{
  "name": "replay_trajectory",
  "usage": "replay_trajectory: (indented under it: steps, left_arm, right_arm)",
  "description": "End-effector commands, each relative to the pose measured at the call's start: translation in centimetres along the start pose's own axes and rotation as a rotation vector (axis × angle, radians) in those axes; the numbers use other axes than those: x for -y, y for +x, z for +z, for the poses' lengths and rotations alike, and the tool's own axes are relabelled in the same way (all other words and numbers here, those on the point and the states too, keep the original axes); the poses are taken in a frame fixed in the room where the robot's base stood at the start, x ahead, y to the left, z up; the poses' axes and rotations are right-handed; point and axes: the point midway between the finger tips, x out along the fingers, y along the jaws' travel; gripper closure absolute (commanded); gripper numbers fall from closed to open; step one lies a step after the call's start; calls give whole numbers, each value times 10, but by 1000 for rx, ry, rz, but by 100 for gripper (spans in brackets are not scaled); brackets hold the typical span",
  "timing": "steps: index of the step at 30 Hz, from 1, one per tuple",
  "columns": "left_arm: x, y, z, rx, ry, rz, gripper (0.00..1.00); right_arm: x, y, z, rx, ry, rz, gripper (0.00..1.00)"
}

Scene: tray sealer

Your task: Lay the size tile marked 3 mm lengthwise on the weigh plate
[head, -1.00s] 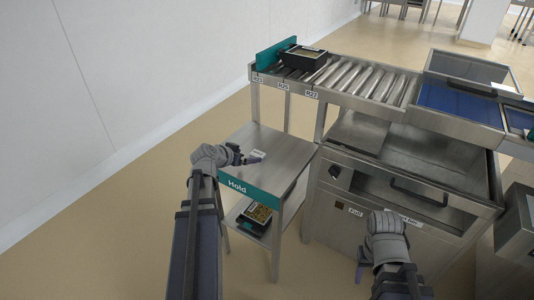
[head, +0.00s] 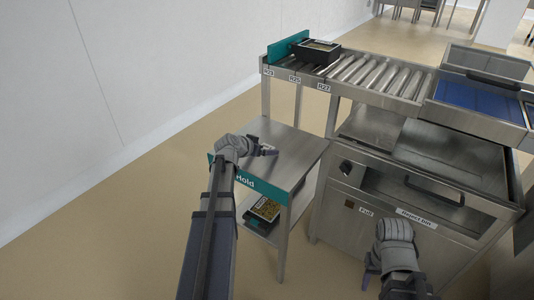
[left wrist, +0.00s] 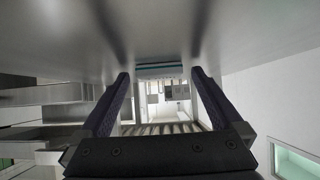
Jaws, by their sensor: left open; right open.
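My left gripper (head: 264,151) is open, low over the top of the steel stand marked Hold (head: 300,155). A small pale piece (head: 268,149) shows at its fingertips. Its marking is too small to read, so I cannot tell whether it is the 3 mm tile. In the left wrist view the two dark fingers (left wrist: 162,90) are spread, and I cannot make out a held thing between them. My right gripper (head: 371,274) is open and empty in front of the steel cabinet. I cannot pick out the weigh plate in these views.
A roller conveyor (head: 362,75) runs behind the stand, with a black tray (head: 313,55) by a teal end plate (head: 287,47). Another black tray (head: 264,210) sits on the stand's lower shelf. The cabinet labelled Reject bin (head: 416,217) stands to the right. Floor on the left is free.

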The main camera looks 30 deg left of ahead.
Motion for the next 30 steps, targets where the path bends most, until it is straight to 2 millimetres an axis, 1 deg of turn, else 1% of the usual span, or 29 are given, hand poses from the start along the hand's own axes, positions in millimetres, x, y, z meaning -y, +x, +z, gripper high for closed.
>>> replay_trajectory:
  steps: [6, 30]
  left_arm:
    - [0, 0, 0, 0, 0, -1, 1]
    - [0, 0, 0, 0, 0, 0, 91]
  right_arm:
    - [0, 0, 0, 0, 0, 0, 50]
    - [0, 0, 0, 0, 0, 0, 50]
